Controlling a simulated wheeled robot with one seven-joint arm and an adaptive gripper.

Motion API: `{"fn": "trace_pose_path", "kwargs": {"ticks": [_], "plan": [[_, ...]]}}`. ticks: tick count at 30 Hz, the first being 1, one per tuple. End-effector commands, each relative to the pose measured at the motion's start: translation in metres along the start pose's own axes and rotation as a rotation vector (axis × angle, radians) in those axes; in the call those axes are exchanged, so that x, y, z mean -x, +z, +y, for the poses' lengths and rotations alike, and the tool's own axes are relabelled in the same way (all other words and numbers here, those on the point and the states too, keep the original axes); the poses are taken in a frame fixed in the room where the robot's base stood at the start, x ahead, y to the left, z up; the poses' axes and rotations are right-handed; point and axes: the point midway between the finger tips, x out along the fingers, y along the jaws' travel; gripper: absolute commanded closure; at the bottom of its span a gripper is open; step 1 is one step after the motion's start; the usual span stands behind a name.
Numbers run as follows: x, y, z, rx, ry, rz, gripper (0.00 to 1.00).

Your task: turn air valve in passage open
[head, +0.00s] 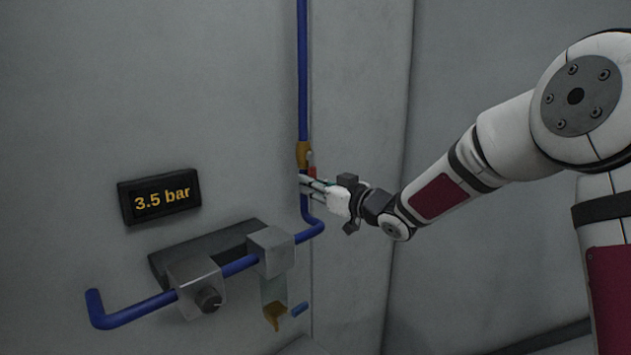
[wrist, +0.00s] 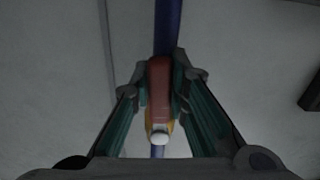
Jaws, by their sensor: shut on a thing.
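The air valve is on the vertical blue pipe (head: 303,75) at the wall corner, with a brass-coloured body (head: 303,153) and a red handle (head: 312,172). My gripper (head: 306,184) is at the valve in the head view and partly hides it. In the wrist view, the red handle (wrist: 159,85) stands between the two fingers of my gripper (wrist: 160,92), which are shut on it. The handle looks in line with the blue pipe (wrist: 168,25) behind it there. A yellow part and a pale round end show at the handle's lower end.
A display (head: 160,198) on the wall reads 3.5 bar. Below it, a horizontal blue pipe (head: 140,311) runs through two grey blocks, one with a dark knob (head: 208,299). A brass-coloured piece (head: 274,315) hangs under the right block. The wall to the right is bare.

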Motion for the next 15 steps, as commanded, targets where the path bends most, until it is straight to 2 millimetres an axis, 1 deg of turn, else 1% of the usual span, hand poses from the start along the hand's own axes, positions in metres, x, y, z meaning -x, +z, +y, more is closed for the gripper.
{"fn": "trace_pose_path", "kwargs": {"ticks": [6,15], "plan": [[0.0006,0.0016,-0.0037,-0.056,0.001,-0.004,1.0],[0.0003,0.0019,-0.0046,-0.071,0.0,-0.004,1.0]]}}
